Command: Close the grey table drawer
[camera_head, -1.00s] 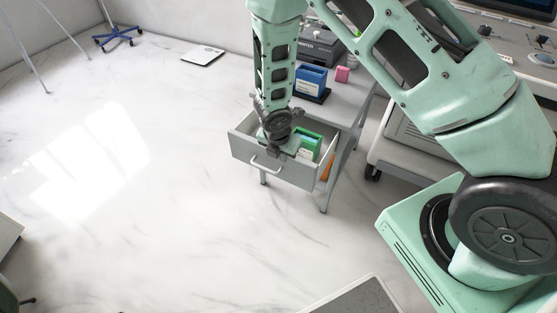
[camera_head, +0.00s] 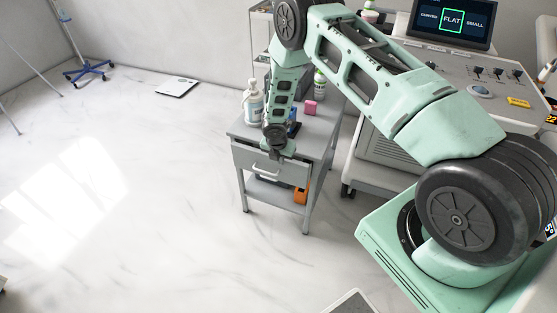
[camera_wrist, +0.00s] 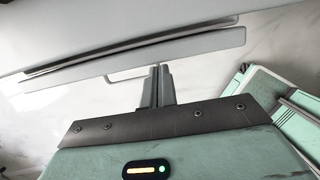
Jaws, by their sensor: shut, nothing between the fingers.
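The grey table drawer (camera_head: 245,160) sits in the grey side table, its front lying close to the table body in the head view. In the wrist view the drawer front (camera_wrist: 205,43) runs as a long pale bar beside the tabletop (camera_wrist: 130,22), with a thin dark gap between them. Its handle (camera_head: 265,173) faces outward and also shows in the wrist view (camera_wrist: 125,77). My gripper (camera_head: 283,156) is shut and empty, pointing down at the drawer front. In the wrist view my fingertips (camera_wrist: 160,70) are beside the front, near the handle; contact is unclear.
A pump bottle (camera_head: 253,103), a pink block (camera_head: 310,107) and a blue item stand on the tabletop (camera_head: 318,125). An orange item (camera_head: 301,195) is on the lower shelf. A console cart (camera_head: 385,145) stands to the right.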

